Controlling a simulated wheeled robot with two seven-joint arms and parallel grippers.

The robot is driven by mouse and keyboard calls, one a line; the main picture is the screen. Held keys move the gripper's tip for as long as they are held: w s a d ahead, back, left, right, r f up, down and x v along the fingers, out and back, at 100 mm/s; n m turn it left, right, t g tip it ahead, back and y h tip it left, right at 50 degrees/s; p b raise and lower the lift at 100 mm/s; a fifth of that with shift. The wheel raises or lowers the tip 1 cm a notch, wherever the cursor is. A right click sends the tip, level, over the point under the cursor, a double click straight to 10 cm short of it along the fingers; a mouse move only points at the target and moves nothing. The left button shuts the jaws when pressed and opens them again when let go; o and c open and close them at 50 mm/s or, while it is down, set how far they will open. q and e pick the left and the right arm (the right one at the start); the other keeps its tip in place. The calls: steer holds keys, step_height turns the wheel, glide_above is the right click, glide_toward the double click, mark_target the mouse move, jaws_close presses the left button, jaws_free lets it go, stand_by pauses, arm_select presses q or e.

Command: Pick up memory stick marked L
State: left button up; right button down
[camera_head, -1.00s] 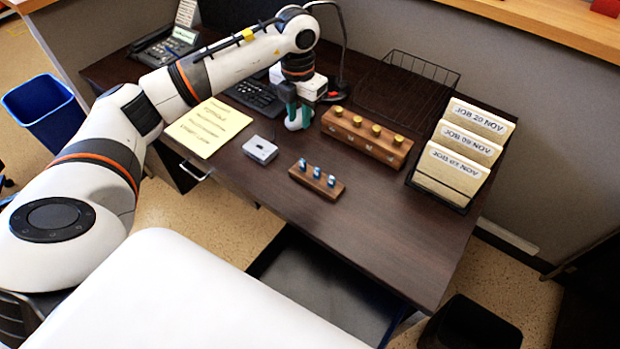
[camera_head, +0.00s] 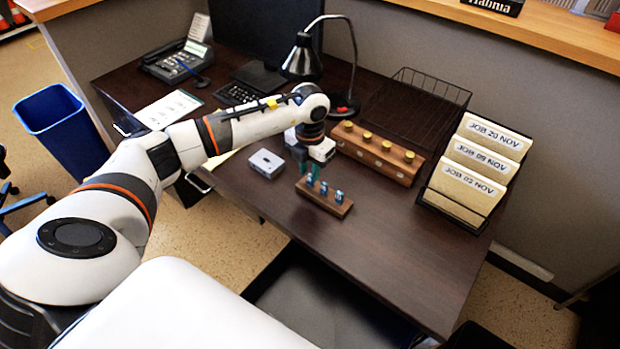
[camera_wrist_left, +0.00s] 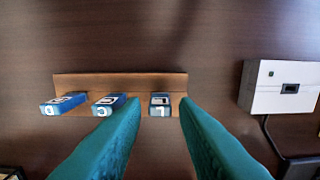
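The memory stick marked L (camera_wrist_left: 161,104) is blue with a pale end and stands upright in a small wooden holder (camera_wrist_left: 120,80). Two more blue sticks, marked C (camera_wrist_left: 109,104) and D (camera_wrist_left: 63,103), stand in the same holder. In the head view the holder (camera_head: 324,201) is on the desk, and the L stick (camera_head: 309,182) is at its left end. My left gripper (camera_head: 307,168) is over that end. In the wrist view its teal fingers (camera_wrist_left: 160,112) are open, one on each side of the L stick, with gaps visible. My right gripper is not in view.
A white box with a slot (camera_head: 266,163) sits left of the holder. A longer wooden block with brass knobs (camera_head: 376,152) stands behind it. A lamp (camera_head: 302,60), wire tray (camera_head: 415,100) and file rack (camera_head: 455,207) are farther off. The desk's front right is clear.

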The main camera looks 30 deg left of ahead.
mark_target(310, 174)
arm_select(q)
steer(key=shift+f, duration=1.6)
steer(key=shift+c, duration=0.6)
jaws_close()
steer(key=shift+r, duration=0.1)
